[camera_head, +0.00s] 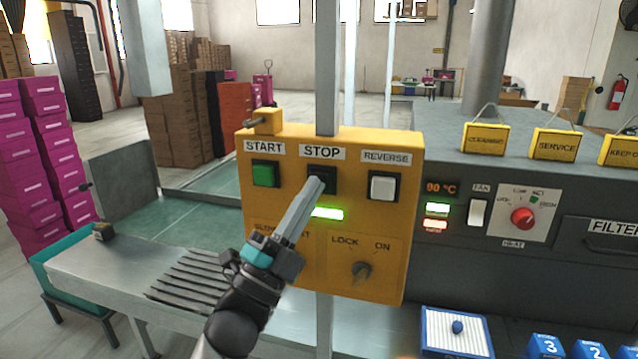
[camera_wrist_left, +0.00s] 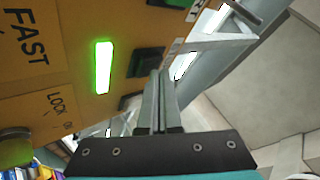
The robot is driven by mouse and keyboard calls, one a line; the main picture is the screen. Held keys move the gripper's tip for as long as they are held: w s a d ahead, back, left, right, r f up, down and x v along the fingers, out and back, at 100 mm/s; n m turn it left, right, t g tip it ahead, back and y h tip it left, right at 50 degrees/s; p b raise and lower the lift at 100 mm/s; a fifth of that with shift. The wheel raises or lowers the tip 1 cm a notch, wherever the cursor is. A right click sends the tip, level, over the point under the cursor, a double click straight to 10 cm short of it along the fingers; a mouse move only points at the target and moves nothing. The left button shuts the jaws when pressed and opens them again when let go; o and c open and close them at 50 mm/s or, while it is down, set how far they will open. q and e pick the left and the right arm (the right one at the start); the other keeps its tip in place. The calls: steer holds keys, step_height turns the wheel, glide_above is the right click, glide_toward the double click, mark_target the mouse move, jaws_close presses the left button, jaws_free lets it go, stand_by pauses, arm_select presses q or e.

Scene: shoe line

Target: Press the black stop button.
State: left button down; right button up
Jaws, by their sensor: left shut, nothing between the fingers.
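The black stop button (camera_head: 327,172) sits in a dark square frame under the STOP label on the yellow control box (camera_head: 405,240). It stands between the green start button (camera_head: 264,173) and the white reverse button (camera_head: 383,186). My left gripper (camera_head: 316,184) is shut and empty, its fingertips in front of the stop button and covering part of it. In the left wrist view, the shut fingers (camera_wrist_left: 160,76) reach up beside the dark stop button (camera_wrist_left: 147,62). I cannot tell whether the tips touch it. My right gripper is not in view.
A lit green indicator (camera_head: 327,213) lies just below the stop button, with a lock knob (camera_head: 361,272) lower right. A small yellow block (camera_head: 267,121) tops the box. A grey machine with a red heat knob (camera_head: 523,217) stands to the right.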

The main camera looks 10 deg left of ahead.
arm_select(q)
steer(key=shift+w, duration=0.25)
steer(key=shift+s, duration=0.15)
stand_by(0.4)
steer(key=shift+s, duration=0.8)
steer(key=shift+s+p, duration=0.1)
steer(key=shift+p, duration=0.2)
steer(key=s+p, duration=0.1)
steer(key=s, duration=0.3)
steer(key=shift+s+a, duration=0.1)
steer(key=shift+s, duration=0.3)
